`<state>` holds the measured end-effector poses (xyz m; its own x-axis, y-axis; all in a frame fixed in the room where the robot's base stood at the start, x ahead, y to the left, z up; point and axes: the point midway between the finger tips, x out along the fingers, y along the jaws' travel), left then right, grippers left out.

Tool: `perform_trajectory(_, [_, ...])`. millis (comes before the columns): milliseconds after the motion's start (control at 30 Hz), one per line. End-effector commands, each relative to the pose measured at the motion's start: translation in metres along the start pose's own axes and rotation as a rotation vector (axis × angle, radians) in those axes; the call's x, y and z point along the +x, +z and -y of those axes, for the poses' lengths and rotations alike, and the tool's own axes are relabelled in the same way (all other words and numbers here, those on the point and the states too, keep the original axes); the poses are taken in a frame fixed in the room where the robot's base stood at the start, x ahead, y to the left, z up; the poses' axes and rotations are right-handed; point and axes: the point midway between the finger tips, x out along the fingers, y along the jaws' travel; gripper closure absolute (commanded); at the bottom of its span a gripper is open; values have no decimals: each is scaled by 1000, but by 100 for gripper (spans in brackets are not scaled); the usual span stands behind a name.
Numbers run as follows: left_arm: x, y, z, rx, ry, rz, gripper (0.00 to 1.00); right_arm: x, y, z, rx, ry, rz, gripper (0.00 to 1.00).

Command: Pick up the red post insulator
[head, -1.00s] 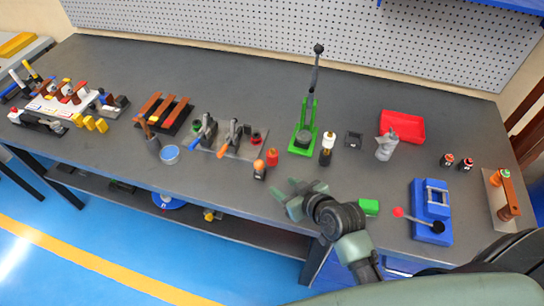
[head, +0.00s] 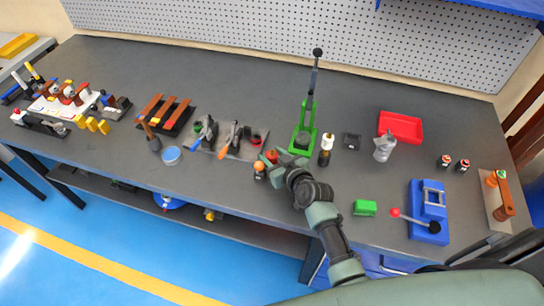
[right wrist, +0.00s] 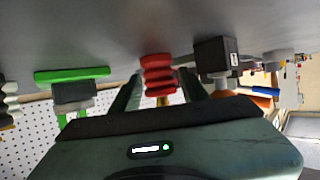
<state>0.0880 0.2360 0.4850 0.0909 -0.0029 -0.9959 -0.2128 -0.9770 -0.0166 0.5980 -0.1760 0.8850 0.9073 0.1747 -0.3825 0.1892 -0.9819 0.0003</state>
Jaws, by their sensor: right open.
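The red post insulator (head: 271,156) stands on the grey workbench, partly hidden by my right gripper in the head view. In the right wrist view the ribbed red insulator (right wrist: 158,72) appears between the two open fingers of my right gripper (right wrist: 159,80). Whether the fingers touch it cannot be told. In the head view my right gripper (head: 274,168) is low over the bench beside the insulator. My left gripper is not in view.
An orange-topped dark piece (head: 259,171) stands close to the left of my right gripper. A green lever press (head: 303,140) and a white-topped post (head: 326,150) stand behind and right. A green block (head: 365,208) and blue device (head: 429,212) lie right.

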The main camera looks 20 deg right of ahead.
Motion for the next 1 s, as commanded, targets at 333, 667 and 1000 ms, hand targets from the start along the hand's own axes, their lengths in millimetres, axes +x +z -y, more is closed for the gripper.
perform_trajectory(333, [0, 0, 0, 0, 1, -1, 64, 1, 1, 0, 0, 0, 1, 86])
perform_trajectory(667, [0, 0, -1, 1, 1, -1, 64, 1, 0, 0, 0, 0, 0, 100])
perform_trajectory(1000, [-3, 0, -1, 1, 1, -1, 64, -12, -32, 0, 1, 1, -4, 100])
